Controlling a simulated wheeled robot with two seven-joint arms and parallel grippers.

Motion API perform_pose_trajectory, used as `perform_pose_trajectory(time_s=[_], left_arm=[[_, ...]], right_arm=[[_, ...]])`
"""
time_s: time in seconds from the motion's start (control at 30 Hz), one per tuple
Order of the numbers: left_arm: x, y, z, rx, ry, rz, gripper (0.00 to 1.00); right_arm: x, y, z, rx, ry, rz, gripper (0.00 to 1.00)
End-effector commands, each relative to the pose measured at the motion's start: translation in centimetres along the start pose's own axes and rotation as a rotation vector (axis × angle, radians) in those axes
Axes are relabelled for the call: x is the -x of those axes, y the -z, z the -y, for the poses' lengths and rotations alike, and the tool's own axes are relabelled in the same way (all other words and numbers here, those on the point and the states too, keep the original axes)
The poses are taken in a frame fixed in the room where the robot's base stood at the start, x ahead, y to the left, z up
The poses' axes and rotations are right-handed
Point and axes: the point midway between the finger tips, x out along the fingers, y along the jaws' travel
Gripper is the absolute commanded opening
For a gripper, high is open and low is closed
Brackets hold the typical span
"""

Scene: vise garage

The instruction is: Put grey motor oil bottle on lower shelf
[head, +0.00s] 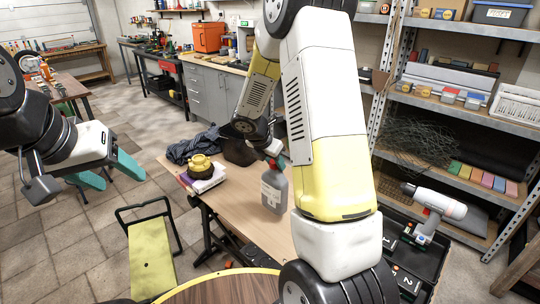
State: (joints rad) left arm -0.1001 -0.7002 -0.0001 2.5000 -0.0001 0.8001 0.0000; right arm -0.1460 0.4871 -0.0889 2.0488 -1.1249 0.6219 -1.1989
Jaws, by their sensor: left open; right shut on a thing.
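The grey motor oil bottle (273,190) is upright at the worktable (236,205), near the middle of the head view. My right gripper (272,152) is at the top of the bottle and shut on it; my arm partly hides the fingers. I cannot tell whether the bottle's base touches the tabletop. My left gripper (120,179) is open and empty at the left, over the floor, with teal fingers apart. The metal shelf unit stands at the right; its lower boards (476,240) are partly hidden by a drill and my arm.
A yellow object on books (203,172) and a dark cloth (192,147) are on the table's left. A white-and-red drill (433,208) stands above a black case at right. Coloured boxes (485,178) and dark netting (420,140) occupy the shelves. A yellow-seated stool (152,255) stands at front left.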

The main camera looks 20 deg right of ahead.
Motion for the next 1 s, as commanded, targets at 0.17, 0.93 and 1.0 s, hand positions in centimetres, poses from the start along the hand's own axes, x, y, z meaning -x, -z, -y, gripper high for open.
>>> perform_pose_trajectory(time_s=[0.17, 0.93, 1.0], left_arm=[[0.0, 0.0, 0.0, 0.000, 0.000, 0.000, 0.59], [0.0, 0.0, 0.0, 0.000, 0.000, 0.000, 0.59], [0.0, 0.0, 0.0, 0.000, 0.000, 0.000, 0.59]], right_arm=[[-2.4, -3.5, -1.2, -0.005, 0.001, 0.002, 0.00], [-6.7, -5.3, -2.4, 0.002, 0.001, 0.001, 0.00], [-7.3, -5.0, -2.4, 0.002, 0.001, 0.001, 0.00]])
